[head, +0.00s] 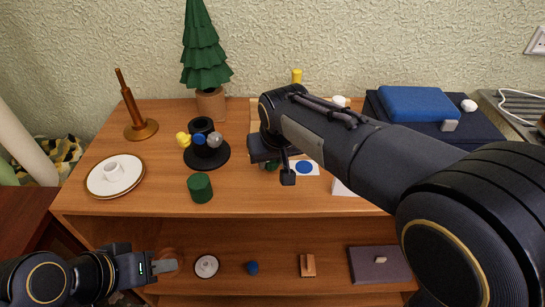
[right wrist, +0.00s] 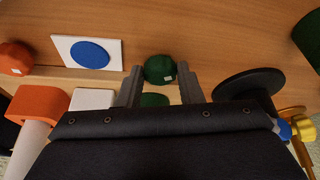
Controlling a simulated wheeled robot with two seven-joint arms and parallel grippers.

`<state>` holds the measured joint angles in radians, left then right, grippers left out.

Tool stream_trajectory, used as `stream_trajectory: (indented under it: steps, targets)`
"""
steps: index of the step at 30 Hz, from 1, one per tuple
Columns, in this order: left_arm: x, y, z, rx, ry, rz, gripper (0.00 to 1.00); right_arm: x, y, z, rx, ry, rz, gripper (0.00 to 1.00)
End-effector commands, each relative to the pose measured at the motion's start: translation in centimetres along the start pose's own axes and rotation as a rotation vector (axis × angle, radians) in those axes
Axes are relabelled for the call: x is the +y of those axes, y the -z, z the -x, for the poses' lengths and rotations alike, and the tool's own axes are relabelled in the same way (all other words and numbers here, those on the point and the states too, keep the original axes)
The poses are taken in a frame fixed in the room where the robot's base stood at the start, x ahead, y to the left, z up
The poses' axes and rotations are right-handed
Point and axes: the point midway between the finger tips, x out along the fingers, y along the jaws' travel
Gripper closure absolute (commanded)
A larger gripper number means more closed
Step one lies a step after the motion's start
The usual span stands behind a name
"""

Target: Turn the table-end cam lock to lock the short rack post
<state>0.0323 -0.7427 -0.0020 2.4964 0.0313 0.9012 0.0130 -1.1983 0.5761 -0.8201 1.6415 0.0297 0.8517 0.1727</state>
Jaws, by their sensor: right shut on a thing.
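My right gripper (right wrist: 160,84) is shut on a round green knob (right wrist: 160,68) with a small white patch. In the head view this gripper (head: 279,167) is low over the middle of the tabletop, and the green knob (head: 271,165) is mostly hidden behind it. A similar red-orange knob (right wrist: 16,58) stands apart at the left of the wrist view. I cannot tell which part is the table-end cam lock or the short rack post. My left gripper (head: 165,266) is empty in front of the lower shelf; its finger opening is unclear.
A white card with a blue disc (head: 304,167) lies beside the right gripper. A black stand (head: 206,155) and a green cylinder (head: 200,187) are to its left. A plate (head: 97,178), wooden post (head: 129,98) and potted tree (head: 210,103) stand further left. My right arm covers the right side.

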Motion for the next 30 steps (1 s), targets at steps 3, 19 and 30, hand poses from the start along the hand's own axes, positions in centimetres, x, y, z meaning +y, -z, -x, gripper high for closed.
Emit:
stream_trajectory:
  steps: [3,19,30]
  targets:
    - [0.4,0.5,0.9,0.000,0.000,0.000,0.64,-0.1,0.1,0.3,0.000,-0.021,-0.047,0.90]
    - [2.2,2.4,4.8,0.000,0.000,0.000,0.64,-0.6,0.3,0.3,0.001,-0.174,-0.410,0.90]
    - [2.8,3.0,6.0,0.000,0.000,0.000,0.64,-0.7,0.3,0.0,0.002,-0.236,-0.567,0.90]
